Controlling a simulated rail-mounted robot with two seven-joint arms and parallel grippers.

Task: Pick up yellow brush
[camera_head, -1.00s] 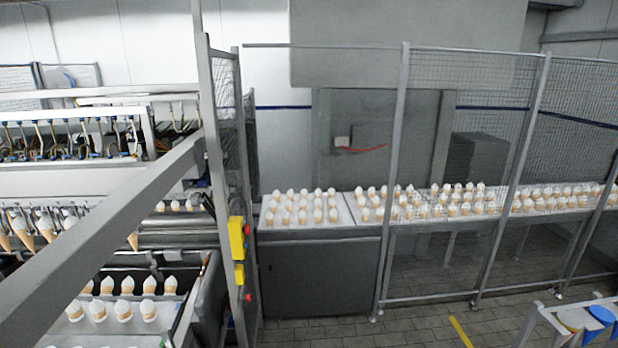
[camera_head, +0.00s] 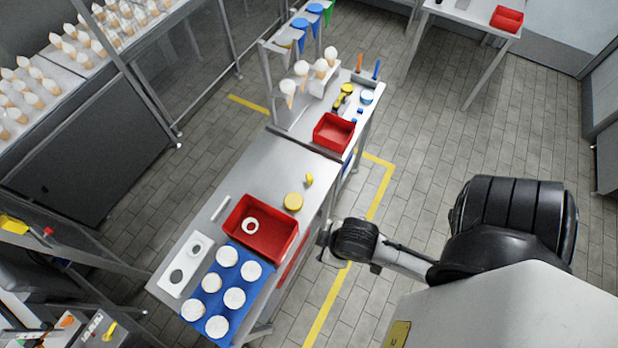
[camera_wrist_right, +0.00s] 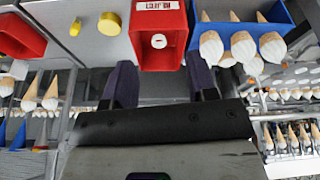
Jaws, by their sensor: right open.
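A small yellow piece (camera_head: 309,179) lies on the near steel table, beside a round yellow disc (camera_head: 293,203). In the right wrist view the small yellow piece (camera_wrist_right: 75,27) and the disc (camera_wrist_right: 109,24) show at the upper left. Other yellow items (camera_head: 340,101) lie on the farther table. I cannot tell which of these is the brush. My right gripper (camera_head: 323,240) is at the near table's right edge, apart from the yellow pieces. In the wrist view its fingers (camera_wrist_right: 163,85) are spread and empty. My left gripper is not in view.
A red bin (camera_head: 283,239) holding a white ring stands on the near table, next to a blue tray (camera_head: 245,308) with several white-topped cones. Another red bin (camera_head: 331,145) is on the farther table. Tiled floor (camera_head: 420,125) right of the tables is clear.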

